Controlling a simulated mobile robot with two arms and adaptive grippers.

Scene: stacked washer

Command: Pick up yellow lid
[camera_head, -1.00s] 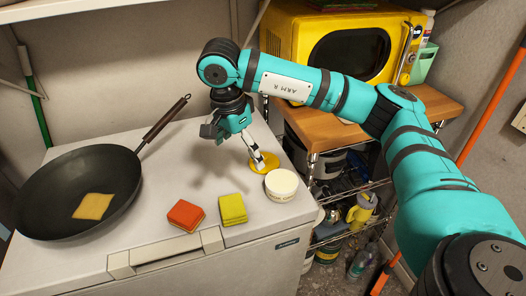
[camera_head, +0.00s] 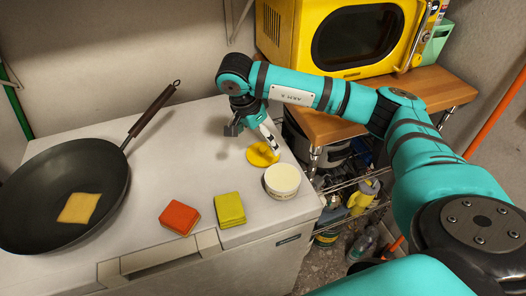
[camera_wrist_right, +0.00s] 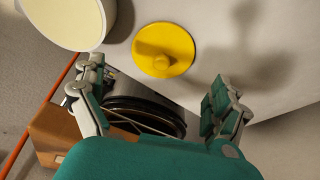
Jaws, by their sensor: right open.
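The yellow lid (camera_head: 262,154) is a flat round disc lying on the white chest top. In the right wrist view the lid (camera_wrist_right: 163,50) shows a raised round knob at its middle. My right gripper (camera_head: 254,137) is above the lid, seen from the head. In the right wrist view its two fingers (camera_wrist_right: 160,108) are spread apart with nothing between them, and the lid lies beyond the fingertips. The shadow of my arm falls on the white top beside the lid. My left gripper is not in view.
An open white tub (camera_head: 282,182) stands close to the lid. A red sponge (camera_head: 179,217), a yellow-green sponge (camera_head: 230,209) and a black pan (camera_head: 110,165) holding a yellow square are on the chest top (camera_head: 160,190). A wooden-topped shelf (camera_head: 440,88) with a yellow microwave (camera_head: 288,45) stands at right.

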